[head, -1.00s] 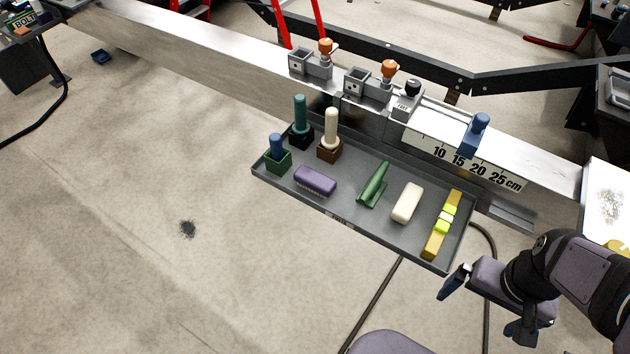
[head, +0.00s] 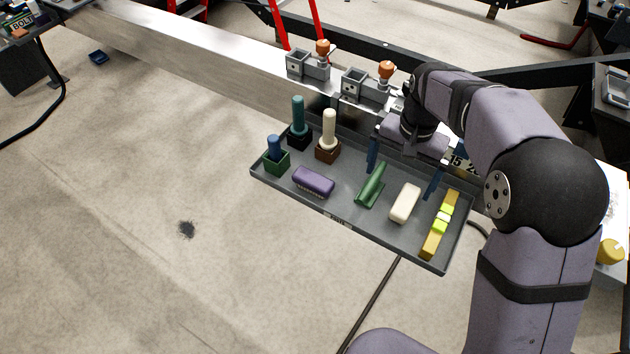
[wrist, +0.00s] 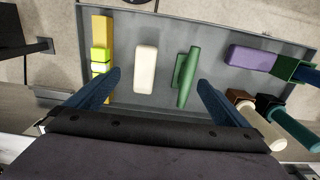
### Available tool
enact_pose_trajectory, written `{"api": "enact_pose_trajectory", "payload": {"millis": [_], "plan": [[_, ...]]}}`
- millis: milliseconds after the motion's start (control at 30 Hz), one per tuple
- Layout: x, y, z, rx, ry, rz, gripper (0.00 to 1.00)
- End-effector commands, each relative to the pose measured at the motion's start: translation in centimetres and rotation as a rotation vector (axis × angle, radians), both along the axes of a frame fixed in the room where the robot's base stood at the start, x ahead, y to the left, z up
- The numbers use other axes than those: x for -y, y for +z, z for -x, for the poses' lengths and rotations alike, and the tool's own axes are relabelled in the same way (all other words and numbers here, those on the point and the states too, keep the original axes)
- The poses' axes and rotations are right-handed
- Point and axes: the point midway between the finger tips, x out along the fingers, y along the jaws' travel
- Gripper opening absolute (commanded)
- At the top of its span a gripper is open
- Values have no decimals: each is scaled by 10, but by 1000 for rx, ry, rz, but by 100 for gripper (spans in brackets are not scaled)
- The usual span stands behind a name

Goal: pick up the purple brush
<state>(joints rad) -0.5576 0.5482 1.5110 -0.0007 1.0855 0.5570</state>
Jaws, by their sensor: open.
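The purple brush (head: 314,181) lies bristles down in the front left part of the grey tray (head: 345,228). It also shows in the wrist view (wrist: 250,58), at the upper right and outside the span between the fingers. My gripper (head: 403,176) is open and empty above the right half of the tray. In the wrist view my gripper (wrist: 160,92) has its fingers spread wide, with the white block (wrist: 145,68) and the green tool (wrist: 186,76) showing between them. The brush is to the left of my gripper in the head view and apart from it.
A blue-handled piece in a green holder (head: 276,160), a teal handle (head: 298,122) and a cream handle (head: 329,135) stand upright at the tray's left. A yellow bar (head: 433,240) lies at its right. The metal beam with orange-knobbed clamps (head: 322,50) runs behind.

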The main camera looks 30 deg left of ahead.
Motion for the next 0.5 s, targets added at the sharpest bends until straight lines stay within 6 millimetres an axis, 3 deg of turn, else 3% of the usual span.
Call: {"api": "enact_pose_trajectory", "payload": {"millis": [33, 200, 333, 500], "plan": [[-29, -3, -1, -1, 11, 1, 100], [-108, -11, 9, 0, 9, 1, 100], [-153, -17, 24, 0, 6, 0, 100], [-187, -23, 40, 1, 2, 0, 100]]}}
